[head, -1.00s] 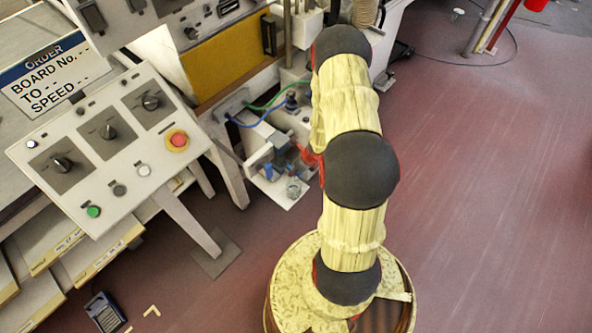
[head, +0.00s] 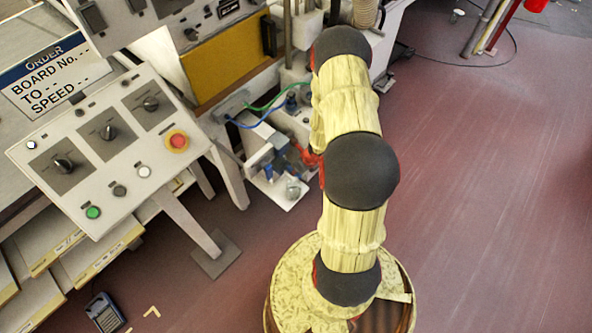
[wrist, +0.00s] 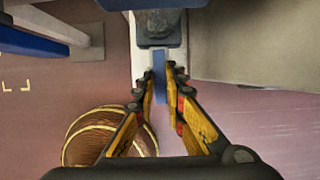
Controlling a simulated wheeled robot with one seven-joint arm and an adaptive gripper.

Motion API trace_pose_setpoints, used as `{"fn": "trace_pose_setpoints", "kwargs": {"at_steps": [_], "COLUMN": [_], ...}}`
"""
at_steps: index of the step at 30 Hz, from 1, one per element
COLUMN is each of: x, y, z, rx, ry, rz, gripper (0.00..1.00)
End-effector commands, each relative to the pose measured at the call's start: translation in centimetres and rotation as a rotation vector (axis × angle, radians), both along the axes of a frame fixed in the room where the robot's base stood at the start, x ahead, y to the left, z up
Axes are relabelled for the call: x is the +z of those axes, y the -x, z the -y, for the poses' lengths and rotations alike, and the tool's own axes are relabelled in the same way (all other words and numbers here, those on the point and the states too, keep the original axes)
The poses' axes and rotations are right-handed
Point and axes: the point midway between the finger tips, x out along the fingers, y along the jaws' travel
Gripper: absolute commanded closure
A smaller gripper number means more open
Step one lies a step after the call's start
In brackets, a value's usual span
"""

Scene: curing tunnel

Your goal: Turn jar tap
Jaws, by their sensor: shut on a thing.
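The jar tap (wrist: 159,62) shows in the wrist view as a narrow blue lever below a dark block. My gripper (wrist: 164,78) has its yellow and black fingers closed around this lever, with the tips on either side of it. In the head view a small clear jar (head: 293,188) stands on a white bracket, with blue parts just to its left. My gripper is mostly hidden behind my arm there, and I cannot make out the grip or the lever's exact angle.
A control panel (head: 112,150) with knobs and a red stop button stands left of the bracket. Green and blue hoses (head: 250,122) run above the jar. A foot pedal (head: 104,312) lies on the floor. The red floor (head: 490,200) at right is open.

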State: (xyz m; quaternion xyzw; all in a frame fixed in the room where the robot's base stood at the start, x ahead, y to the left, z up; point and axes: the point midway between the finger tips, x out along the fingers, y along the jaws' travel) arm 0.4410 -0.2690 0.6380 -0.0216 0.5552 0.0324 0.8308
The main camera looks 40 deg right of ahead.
Motion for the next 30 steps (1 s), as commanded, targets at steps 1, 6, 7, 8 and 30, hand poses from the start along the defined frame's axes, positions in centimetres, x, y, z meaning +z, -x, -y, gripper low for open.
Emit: {"fn": "trace_pose_setpoints", "kwargs": {"at_steps": [1, 6, 7, 8, 30], "x": [0.02, 0.12, 0.14, 0.14, 0.02], "y": [0.0, -0.02, -0.03, -0.04, -0.04], "z": [0.02, 0.1, 0.13, 0.16, 0.2], "rx": [0.003, 0.062, 0.077, 0.091, 0.175], "ry": [0.0, 0.001, 0.0, 0.001, 0.0], "rz": [0.0, 0.0, 0.0, 0.0, 0.0], "gripper": [1.0, 1.0, 1.0, 1.0, 0.77]}}
